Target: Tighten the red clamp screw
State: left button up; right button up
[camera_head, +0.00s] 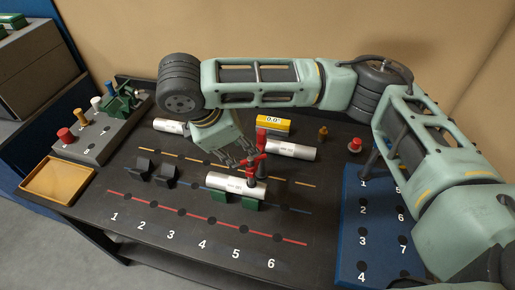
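The red clamp screw (262,139) stands upright near the middle of the table, with more red parts and a dark stem below its top. Its lower end is close to a silver cylinder (228,182); I cannot tell whether they touch. That cylinder rests across two green supports (250,203). My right gripper (247,157) reaches down from the upper left of the screw, its fingertips right beside the red parts. The fingertips are small and partly overlap the red, so whether they grip it is unclear. My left gripper is not in view.
Two more silver cylinders (292,150) lie behind, with a yellow box reading 0.0° (273,123). Black V-shaped blocks (141,169) stand left. A grey rack (90,146) with coloured pegs and a wooden tray (35,187) are far left. A blue numbered board (382,222) is right. The front table is clear.

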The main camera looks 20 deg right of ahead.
aim_at(246, 160)
jog(key=shift+s+a+f+p, duration=0.15)
jog(key=shift+a+f+p, duration=0.05)
jog(key=shift+f, duration=0.3)
jog(key=shift+s+a+f+p, duration=0.1)
jog(key=shift+a+f+p, duration=0.1)
jog(key=shift+f, duration=0.25)
jog(key=x, duration=0.2)
jog(key=shift+w+d+f, duration=0.15)
jog(key=shift+w+f, duration=0.05)
jog(key=shift+f, duration=0.15)
jog(key=shift+w+d+f+p, duration=0.25)
jog(key=shift+d+f+p, duration=0.15)
jog(key=shift+d+f, duration=0.3)
jog(key=shift+a+f, duration=0.1)
jog(key=shift+s+a, duration=0.1)
jog(key=c, duration=0.5)
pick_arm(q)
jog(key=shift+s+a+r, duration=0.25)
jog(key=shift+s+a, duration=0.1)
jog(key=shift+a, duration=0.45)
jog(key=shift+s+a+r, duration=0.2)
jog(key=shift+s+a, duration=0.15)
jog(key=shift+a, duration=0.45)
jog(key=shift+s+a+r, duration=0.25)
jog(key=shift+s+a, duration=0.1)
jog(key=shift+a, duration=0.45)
pick_arm(e)
grip_shut()
